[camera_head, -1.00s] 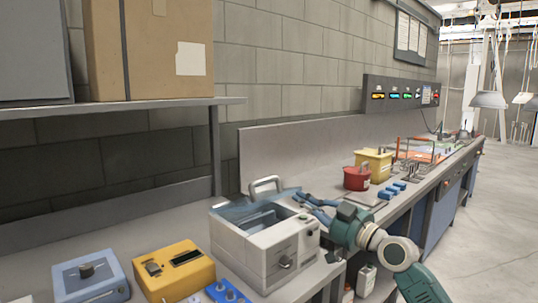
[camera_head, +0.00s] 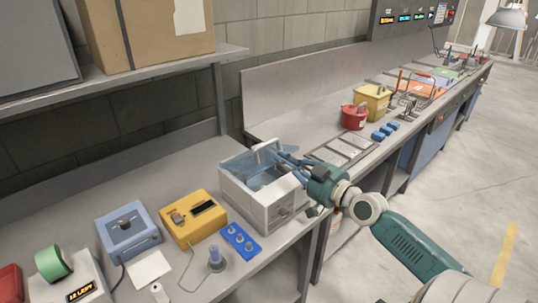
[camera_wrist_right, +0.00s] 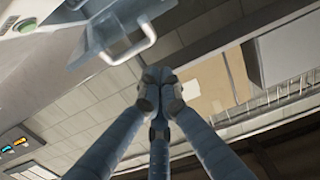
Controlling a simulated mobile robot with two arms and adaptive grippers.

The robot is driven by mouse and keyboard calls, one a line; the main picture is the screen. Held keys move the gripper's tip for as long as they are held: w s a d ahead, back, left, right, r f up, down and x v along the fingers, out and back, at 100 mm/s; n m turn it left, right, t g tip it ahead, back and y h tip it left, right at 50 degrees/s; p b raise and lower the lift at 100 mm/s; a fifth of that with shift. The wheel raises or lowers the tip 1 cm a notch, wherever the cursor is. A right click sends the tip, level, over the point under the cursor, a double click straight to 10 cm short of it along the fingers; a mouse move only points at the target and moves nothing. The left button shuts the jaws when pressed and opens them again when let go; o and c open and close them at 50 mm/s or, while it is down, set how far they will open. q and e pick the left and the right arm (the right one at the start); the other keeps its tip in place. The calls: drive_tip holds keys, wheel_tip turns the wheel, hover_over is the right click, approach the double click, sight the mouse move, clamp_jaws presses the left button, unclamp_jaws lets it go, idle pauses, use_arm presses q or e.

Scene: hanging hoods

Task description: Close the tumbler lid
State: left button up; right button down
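The tumbler is a white-grey box (camera_head: 268,213) on the bench in the head view, with a knob on its front. Its opening still shows, and a bluish see-through lid (camera_head: 262,150) with a pale handle stands raised at its back; its exact angle is hard to tell. The lid's handle (camera_wrist_right: 128,45) also shows in the right wrist view. My right gripper (camera_head: 282,156) is at the lid's right side, over the box. In the right wrist view its fingers (camera_wrist_right: 158,78) meet at the tips with nothing visible between them, apart from the handle. My left gripper is not in view.
Left of the tumbler are a yellow device (camera_head: 193,222), a blue device (camera_head: 128,232) and a blue knob strip (camera_head: 240,240). A red pot (camera_head: 353,118) and a yellow container (camera_head: 373,102) stand farther back. A shelf (camera_head: 160,65) with a cardboard box overhangs the left.

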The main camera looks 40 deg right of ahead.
sight(257, 154)
drive_tip(key=w+f, duration=0.1)
drive_tip(key=w, duration=0.3)
drive_tip(key=w+f+p, duration=0.1)
drive_tip(key=w, duration=0.2)
drive_tip(key=shift+w+a+f, duration=0.1)
drive_tip(key=shift+a+f, duration=0.2)
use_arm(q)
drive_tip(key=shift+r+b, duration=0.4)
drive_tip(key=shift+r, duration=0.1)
use_arm(e)
drive_tip(key=shift+s+f, duration=0.45)
drive_tip(key=shift+f, duration=0.2)
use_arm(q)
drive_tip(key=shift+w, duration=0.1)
